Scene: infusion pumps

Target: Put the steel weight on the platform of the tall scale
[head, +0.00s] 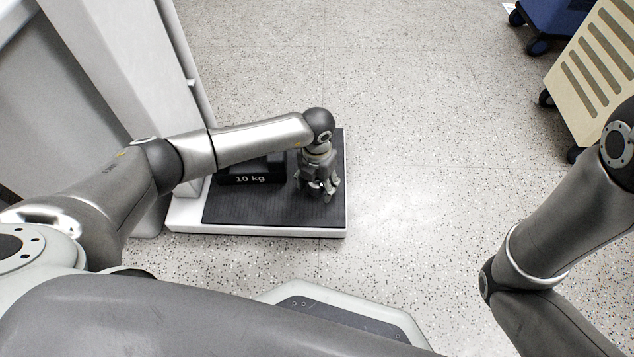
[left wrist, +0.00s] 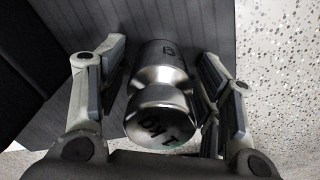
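The steel weight (left wrist: 160,90), a shiny cylinder with a narrow neck and "1 KG" on its knob, is between the two fingers of my left gripper (left wrist: 160,95) in the left wrist view. The fingers stand apart on either side, with narrow gaps seeming to show beside the weight. In the head view my left gripper (head: 319,190) points down over the right part of the tall scale's black ribbed platform (head: 270,208). The weight is hard to make out there. It appears upright on the platform, but its base contact is hidden. My right gripper is out of view.
A black block marked "10 kg" (head: 251,175) sits on the platform, left of my left gripper. The scale's white column (head: 120,70) rises at the left. A beige slatted cart (head: 595,80) and a blue wheeled base (head: 555,18) stand at the right. The speckled floor between is clear.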

